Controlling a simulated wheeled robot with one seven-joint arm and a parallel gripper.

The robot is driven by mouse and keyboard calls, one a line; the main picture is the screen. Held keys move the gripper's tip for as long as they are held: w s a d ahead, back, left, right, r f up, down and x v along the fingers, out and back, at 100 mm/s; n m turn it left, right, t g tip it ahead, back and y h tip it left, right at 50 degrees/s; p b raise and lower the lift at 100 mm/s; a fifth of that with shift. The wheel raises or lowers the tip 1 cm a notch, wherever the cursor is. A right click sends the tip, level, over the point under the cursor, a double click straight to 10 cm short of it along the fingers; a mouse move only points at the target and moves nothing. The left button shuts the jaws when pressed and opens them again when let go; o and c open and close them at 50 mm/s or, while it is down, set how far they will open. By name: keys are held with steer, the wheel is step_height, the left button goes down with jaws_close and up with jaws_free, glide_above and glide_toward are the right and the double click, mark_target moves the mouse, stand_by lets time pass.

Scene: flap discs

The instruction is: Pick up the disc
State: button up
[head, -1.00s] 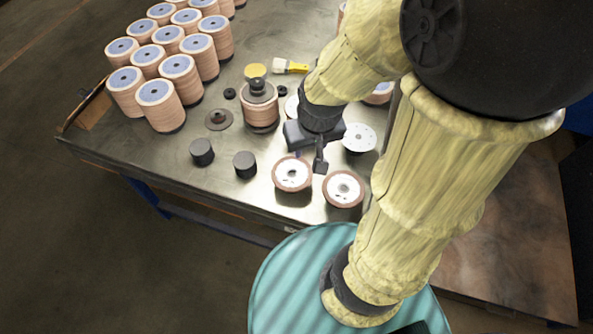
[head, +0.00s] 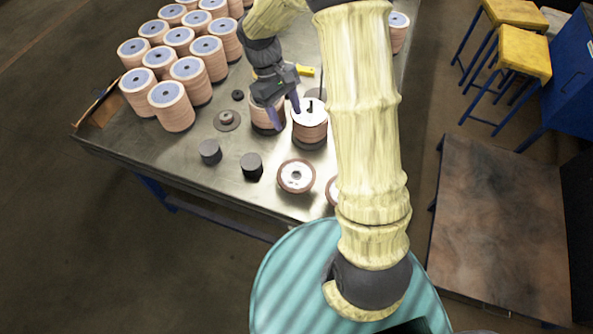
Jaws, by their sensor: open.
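My gripper (head: 286,118) is open, its two purple fingers pointing down at the middle of the table. One finger shows in front of a tan stack of discs (head: 258,122), the other in the gap beside a second stack with a white top (head: 310,117). The gripper hides the first stack's top; I cannot tell whether the fingers touch either stack. A single brown-rimmed flap disc with a pale centre (head: 296,176) lies nearer the front edge. A similar one (head: 333,190) is partly hidden by my arm.
Many tan disc stacks with blue tops (head: 171,93) fill the table's back left. Two dark cylinders (head: 210,151) (head: 251,164) and a flanged grey part (head: 227,120) stand at the left. A yellow brush handle (head: 305,71) lies behind the gripper. Yellow stools (head: 524,52) stand off right.

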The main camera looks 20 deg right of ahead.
steer(key=shift+w+f, duration=0.1)
stand_by(0.3)
steer(key=p, duration=0.3)
glide_toward(305, 168)
steer(key=shift+s+d+f, duration=0.3)
steer(key=shift+s+f, duration=0.15)
steer(key=shift+f, duration=0.35)
steer(key=shift+p+x, duration=1.15)
steer(key=shift+x, duration=1.5)
steer(key=shift+w, duration=0.15)
steer(key=shift+c, duration=0.2)
steer(key=c, duration=0.7)
